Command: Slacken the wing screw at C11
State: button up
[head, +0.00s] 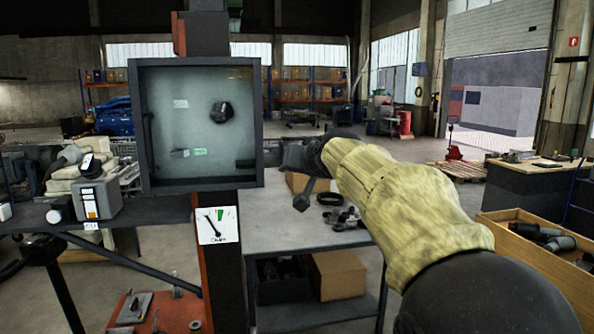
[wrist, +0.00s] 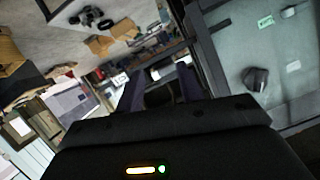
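An open-fronted grey box (head: 132,128) stands on a dark post at left centre. Inside, on its pale back panel (head: 222,80), is a dark, lumpy knob (head: 221,112), possibly the wing screw; it also shows in the wrist view (wrist: 256,80). A small white label (head: 181,104) and a green label (head: 200,152) are on the panel, too small to read, so I cannot confirm C11. My gripper (head: 295,178) is outside the box, right of its lower right edge and apart from the knob. In the wrist view its two fingers (wrist: 158,88) are spread, with nothing clearly held.
A white gauge plate (head: 217,225) with a needle and green sector hangs below the box. A grey workbench (head: 285,236) behind my gripper carries dark parts. A grey device (head: 97,197) stands left of the box. A wooden crate (head: 535,255) is at right.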

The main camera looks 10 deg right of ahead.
jog(key=w+m+t+y+b, duration=0.1)
jog(key=m+b, duration=0.2)
jog(key=m, duration=0.1)
jog(key=w+m+t+y+b, duration=0.1)
jog(key=m+y+b, duration=0.1)
jog(key=m+b, duration=0.1)
jog(key=w+m+y+b, duration=0.1)
jog(key=m+y+b, duration=0.1)
jog(key=m+b, duration=0.1)
jog(key=shift+w+m+t, duration=0.25)
jog(key=shift+m+t, duration=0.15)
jog(key=shift+m, duration=0.5)
jog(key=shift+s, duration=0.1)
jog(key=shift+b, duration=0.35)
jog(key=shift+w, duration=0.3)
jog(key=w+p, duration=0.1)
jog(key=w, duration=0.2)
jog(key=shift+w, duration=0.1)
dwell(0.5)
